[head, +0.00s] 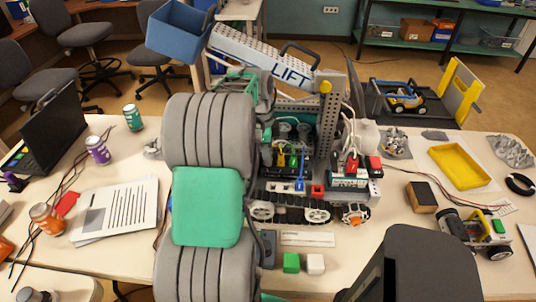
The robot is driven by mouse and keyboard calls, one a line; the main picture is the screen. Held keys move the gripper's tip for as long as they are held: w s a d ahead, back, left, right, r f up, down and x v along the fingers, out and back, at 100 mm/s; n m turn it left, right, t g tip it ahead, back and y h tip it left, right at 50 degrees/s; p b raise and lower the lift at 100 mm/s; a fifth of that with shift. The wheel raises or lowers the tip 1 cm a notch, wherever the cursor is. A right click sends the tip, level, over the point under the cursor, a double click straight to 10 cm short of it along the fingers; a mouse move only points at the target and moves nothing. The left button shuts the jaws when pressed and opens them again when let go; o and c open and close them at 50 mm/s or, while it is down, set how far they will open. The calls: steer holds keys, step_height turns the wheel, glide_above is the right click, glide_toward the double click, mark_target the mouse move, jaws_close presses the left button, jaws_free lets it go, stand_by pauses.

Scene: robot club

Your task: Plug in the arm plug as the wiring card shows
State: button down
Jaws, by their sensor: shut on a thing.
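A wheeled and tracked competition robot (330,112) stands on the table, with a raised white arm lettered LIFT (292,68). I cannot tell which is the arm plug. My grey and green arm covers the bay's left side, and its far end stands close beside the robot. My gripper and whatever it holds are hidden behind it. I cannot make out a wiring card for certain.
Printed sheets (118,208), cans and a laptop (46,125) lie at the left. A green block (291,262) and a white block (315,264) sit in front of the robot. A yellow tray (459,166) and a small wheeled robot (474,232) are at the right.

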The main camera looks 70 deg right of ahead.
steer(key=shift+f+b, duration=0.45)
steer(key=shift+b, duration=0.05)
stand_by(1.0)
steer(key=c, duration=1.1)
jaws_free()
steer(key=shift+r, duration=0.1)
steer(key=shift+r+p, duration=1.75)
steer(key=shift+r, duration=1.25)
